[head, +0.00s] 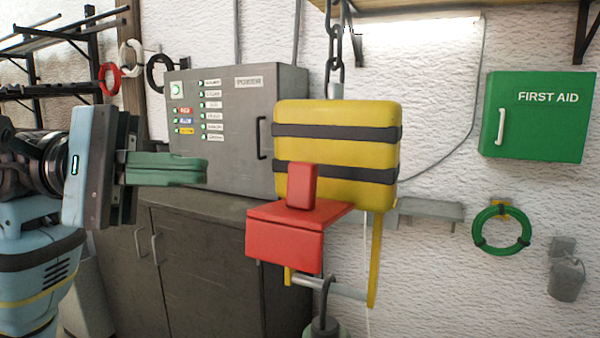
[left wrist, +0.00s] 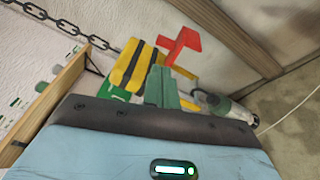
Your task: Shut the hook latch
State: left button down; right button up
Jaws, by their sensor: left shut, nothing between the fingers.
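A yellow hoist block (head: 335,150) with black bands hangs from a chain. A red piece (head: 285,247), likely the latch, sticks out at its lower front, with an upright red tab (head: 302,186) on top. Below, yellow side bars (head: 376,262) carry a grey cross bar (head: 340,287). My left gripper (head: 206,170) has its green fingers shut and empty, left of the block and apart from it in the head view. In the left wrist view the fingers (left wrist: 161,86) point toward the yellow block (left wrist: 135,70) and red piece (left wrist: 183,45). My right gripper is not in view.
A dark hook (head: 326,290) on a grey-green body (head: 323,328) is at the cross bar. A grey power cabinet (head: 235,125) stands on a dark cupboard (head: 215,265) behind. A green first aid box (head: 535,115) and a green ring (head: 502,231) are on the right wall.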

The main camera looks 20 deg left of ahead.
aim_at(279, 201)
pick_arm(q)
jog(key=shift+w+a+r+m+t+y, duration=0.1)
jog(key=shift+a+r+m+t+y, duration=0.3)
jog(key=shift+m, duration=0.2)
jog(key=shift+d, duration=0.1)
jog(key=shift+d, duration=0.15)
jog(key=shift+p+x, duration=1)
jog(key=shift+x, duration=3.85)
jog(key=shift+f+m+b, duration=0.2)
jog(key=shift+m+b, duration=0.1)
jog(key=shift+b, duration=0.2)
